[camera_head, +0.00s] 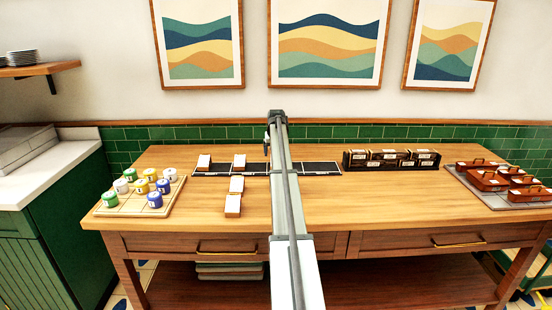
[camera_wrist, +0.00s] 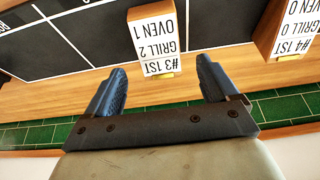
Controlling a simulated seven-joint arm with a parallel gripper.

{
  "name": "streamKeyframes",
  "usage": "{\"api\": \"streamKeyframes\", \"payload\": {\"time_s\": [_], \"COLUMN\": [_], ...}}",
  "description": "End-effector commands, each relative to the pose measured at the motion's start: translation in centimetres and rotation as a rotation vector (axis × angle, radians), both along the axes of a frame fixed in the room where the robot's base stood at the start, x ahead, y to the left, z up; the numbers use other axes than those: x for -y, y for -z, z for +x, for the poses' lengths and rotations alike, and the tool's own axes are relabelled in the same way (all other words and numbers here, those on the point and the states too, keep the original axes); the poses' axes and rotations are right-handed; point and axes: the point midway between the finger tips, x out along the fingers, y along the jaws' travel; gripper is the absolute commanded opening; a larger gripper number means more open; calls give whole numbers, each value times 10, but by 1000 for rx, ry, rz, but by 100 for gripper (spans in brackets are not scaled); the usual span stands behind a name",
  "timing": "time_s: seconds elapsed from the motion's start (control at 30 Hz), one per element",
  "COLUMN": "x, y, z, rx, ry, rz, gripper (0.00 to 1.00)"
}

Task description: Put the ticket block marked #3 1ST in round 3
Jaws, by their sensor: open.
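The ticket block marked #3 1ST (camera_wrist: 157,45) is a wooden block with a white printed face. It also reads GRILL 2, OVEN 1 and appears upside down in the wrist view. It seems to be the right-hand back block (camera_head: 239,160) in the head view, on the black board. My gripper (camera_wrist: 162,82) is open and empty, its blue fingers spread to either side of the block's near end. In the head view my gripper (camera_head: 267,145) is partly hidden by my arm. The black sectioned board (camera_head: 322,168) also shows in the wrist view (camera_wrist: 75,35); its round labels are unreadable.
The #4 1ST block (camera_wrist: 285,28) stands beside it. Two more blocks (camera_head: 236,185) (camera_head: 232,206) lie in front of the board.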

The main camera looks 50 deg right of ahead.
Motion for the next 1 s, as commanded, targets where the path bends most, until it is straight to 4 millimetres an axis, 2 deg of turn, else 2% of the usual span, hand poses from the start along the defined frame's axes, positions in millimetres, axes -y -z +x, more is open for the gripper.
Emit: {"api": "streamKeyframes", "payload": {"time_s": [0.2, 0.4, 0.6, 0.9, 1.0], "x": [-12, -17, -20, -20, -30], "y": [-37, -58, -65, -65, -65], "z": [-11, -17, -20, -19, -12], "rx": [0, 0, -1, -1, 6], "ry": [0, 0, 0, 0, -7], "rz": [0, 0, 1, 1, 5], "gripper": [87, 87, 87, 87, 87]}}
